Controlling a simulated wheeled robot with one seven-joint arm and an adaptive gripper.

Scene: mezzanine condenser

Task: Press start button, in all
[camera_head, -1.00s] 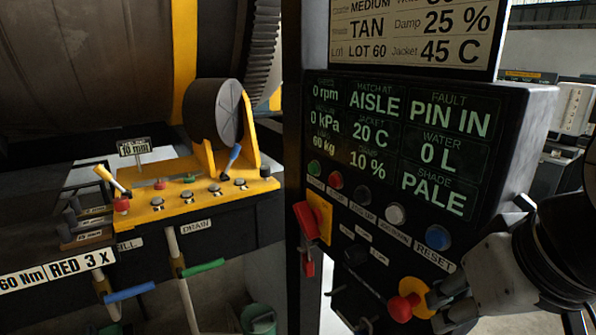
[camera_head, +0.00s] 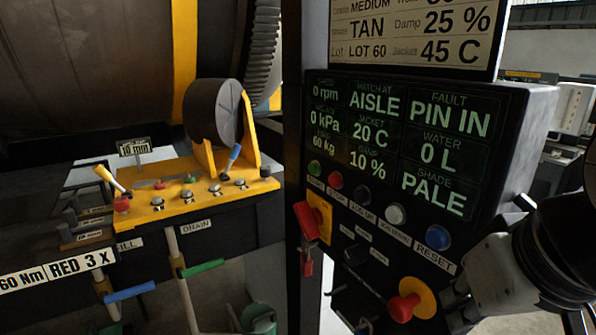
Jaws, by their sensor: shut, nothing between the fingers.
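The green button (camera_head: 314,168) is at the left end of the button row on the dark control panel (camera_head: 520,140); the small label under it is hard to read. A red button (camera_head: 335,179) is just right of it. My gripper (camera_head: 455,302) is partly seen at the lower right, beside the red mushroom knob (camera_head: 403,307) on its yellow plate. It looks shut and empty, well to the right of and below the green button. Its fingertips are hard to make out against my arm.
The row continues with a black, a white (camera_head: 396,214) and a blue RESET button (camera_head: 438,237). A red switch (camera_head: 308,218) on a yellow plate sticks out below the green button. The display reads FAULT PIN IN. A yellow lever console (camera_head: 200,205) stands left.

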